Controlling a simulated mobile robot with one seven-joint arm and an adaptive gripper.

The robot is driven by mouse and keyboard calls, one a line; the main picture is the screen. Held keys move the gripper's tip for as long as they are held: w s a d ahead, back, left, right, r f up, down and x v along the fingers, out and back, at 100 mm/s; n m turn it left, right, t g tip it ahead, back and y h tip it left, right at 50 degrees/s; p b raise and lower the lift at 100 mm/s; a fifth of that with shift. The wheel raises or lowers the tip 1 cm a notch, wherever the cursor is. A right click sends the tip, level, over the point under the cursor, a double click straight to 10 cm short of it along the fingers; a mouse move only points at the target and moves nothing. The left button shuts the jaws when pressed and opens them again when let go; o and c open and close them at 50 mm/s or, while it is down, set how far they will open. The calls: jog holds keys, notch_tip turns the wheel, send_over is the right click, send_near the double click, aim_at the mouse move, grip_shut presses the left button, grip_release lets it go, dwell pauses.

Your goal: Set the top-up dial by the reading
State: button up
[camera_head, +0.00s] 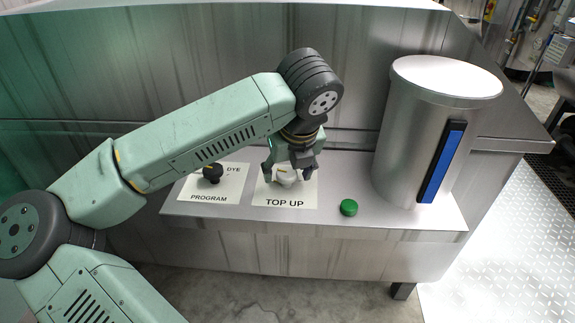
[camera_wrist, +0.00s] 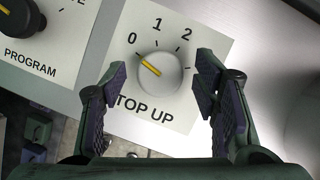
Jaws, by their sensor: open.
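The top-up dial is a white round knob (camera_wrist: 157,73) with a yellow pointer, on a plate (camera_wrist: 195,25) marked 0, 1, 2 and "TOP UP". The pointer is toward 0 in the wrist view. In the head view the dial (camera_head: 285,174) is partly covered by my gripper (camera_head: 291,174). My gripper is open, with its fingers on either side of the dial, over the plate; it also shows in the wrist view (camera_wrist: 163,95). I cannot tell whether they touch it. A steel cylinder (camera_head: 405,130) at the right carries a gauge (camera_head: 440,165) with a tall blue column; no numbers are legible.
A black program dial (camera_head: 212,173) stands left of the top-up plate; its label (camera_head: 208,197) reads "PROGRAM" and "DYE". A green button (camera_head: 348,207) is to the right, on the steel shelf (camera_head: 400,218). The shelf's front edge is close below the plates.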

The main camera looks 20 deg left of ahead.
jog(key=shift+c, duration=0.2)
jog(key=c, duration=1.1)
